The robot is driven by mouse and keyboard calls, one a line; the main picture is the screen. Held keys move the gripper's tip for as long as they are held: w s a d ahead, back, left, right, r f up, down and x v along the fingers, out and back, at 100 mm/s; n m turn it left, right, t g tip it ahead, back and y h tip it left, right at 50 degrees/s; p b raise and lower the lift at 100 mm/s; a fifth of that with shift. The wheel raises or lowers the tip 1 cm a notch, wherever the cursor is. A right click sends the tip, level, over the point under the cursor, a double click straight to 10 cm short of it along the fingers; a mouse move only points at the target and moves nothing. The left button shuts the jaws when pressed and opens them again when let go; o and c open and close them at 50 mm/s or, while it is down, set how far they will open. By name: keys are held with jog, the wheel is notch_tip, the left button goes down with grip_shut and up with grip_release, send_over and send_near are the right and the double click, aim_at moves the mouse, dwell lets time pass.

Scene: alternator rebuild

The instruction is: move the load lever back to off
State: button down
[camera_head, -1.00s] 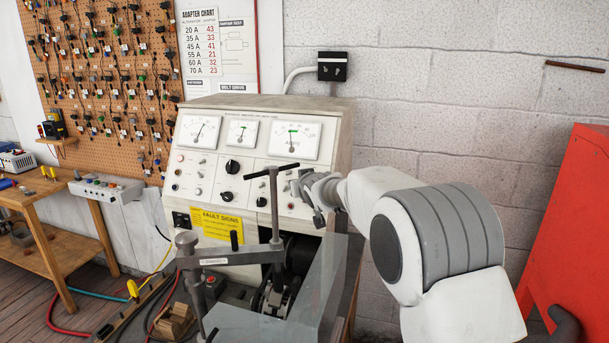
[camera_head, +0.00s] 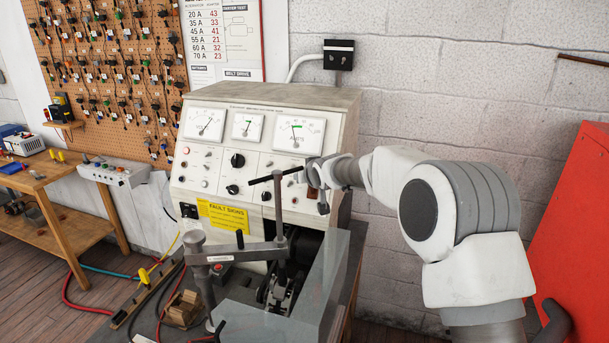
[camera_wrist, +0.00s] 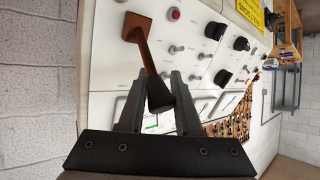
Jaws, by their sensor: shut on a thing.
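The load lever (camera_wrist: 147,62) is a brown arm with a block-shaped mount on the test bench panel, seen in the wrist view. Its wide free end lies between the fingers of my gripper (camera_wrist: 157,100), which is shut on it. In the head view my gripper (camera_head: 316,186) is at the right side of the panel, below the right-hand meter. The lever is mostly hidden there by my gripper. The test bench panel (camera_head: 215,158) is cream with several knobs, switches and three meters. The right-hand meter (camera_head: 299,135) reads amps.
A grey clamp arm with a black T-handle (camera_head: 275,176) stands in front of the panel, close to my gripper. A clear guard (camera_head: 335,285) is below. A red cabinet (camera_head: 580,235) is at the right. A wooden bench (camera_head: 60,180) is at the left.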

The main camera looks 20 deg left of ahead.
jog(key=c, duration=0.6)
grip_release()
jog(key=s+d+b, duration=0.5)
jog(key=s+d, duration=0.3)
jog(key=s, duration=0.2)
jog(key=shift+s+r, duration=0.15)
jog(key=shift+r, duration=0.2)
jog(key=shift+s+d, duration=0.1)
